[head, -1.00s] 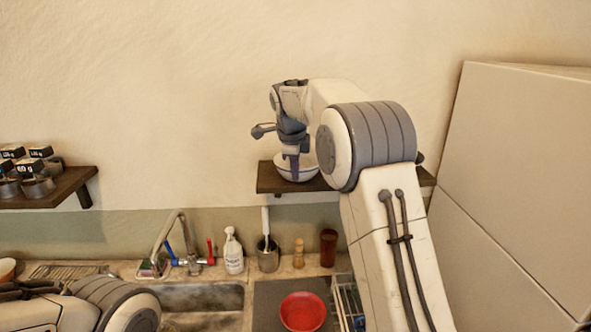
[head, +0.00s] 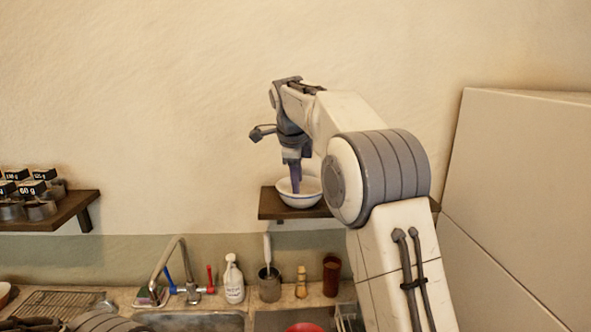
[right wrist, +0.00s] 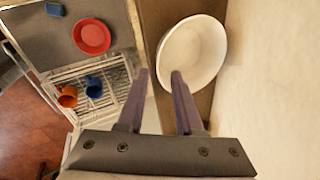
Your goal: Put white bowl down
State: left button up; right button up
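The white bowl (head: 301,196) stands upright on the brown wall shelf (head: 268,209), beneath my right gripper (head: 296,189). In the right wrist view the bowl (right wrist: 197,50) is empty and lies just ahead of the fingertips. My right gripper (right wrist: 158,74) is open with a clear gap between its two fingers. One finger overlaps the bowl's near edge and the other is outside it. I cannot tell whether a finger touches the bowl. Only part of my left arm shows at the bottom left, and its gripper is not in view.
A left shelf (head: 62,211) holds several dark tins. A red bowl (right wrist: 91,36) and a dish rack (right wrist: 105,75) with cups lie below the shelf.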

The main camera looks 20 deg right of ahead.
jog(key=v, duration=0.6)
jog(key=s+a+f+n+g+y, duration=0.1)
jog(key=s+a+f+n, duration=0.4)
jog(key=s+a+n, duration=0.25)
jog(key=s+a+f+n+y, duration=0.1)
jog(key=s+a+f+n, duration=0.4)
jog(key=s+a+n, duration=0.3)
jog(key=s+a+f+n+g, duration=0.1)
jog(key=s+f+n, duration=0.3)
jog(key=s, duration=0.3)
jog(key=s+a+f+n+g, duration=0.1)
jog(key=s+f+n, duration=0.4)
jog(key=s, duration=0.3)
jog(key=s+f+n+y, duration=0.1)
jog(key=s+f+n, duration=0.3)
jog(key=s+n, duration=0.3)
jog(key=shift+s+a+f+g, duration=0.25)
jog(key=shift+s+a+g, duration=0.15)
jog(key=shift+s, duration=0.05)
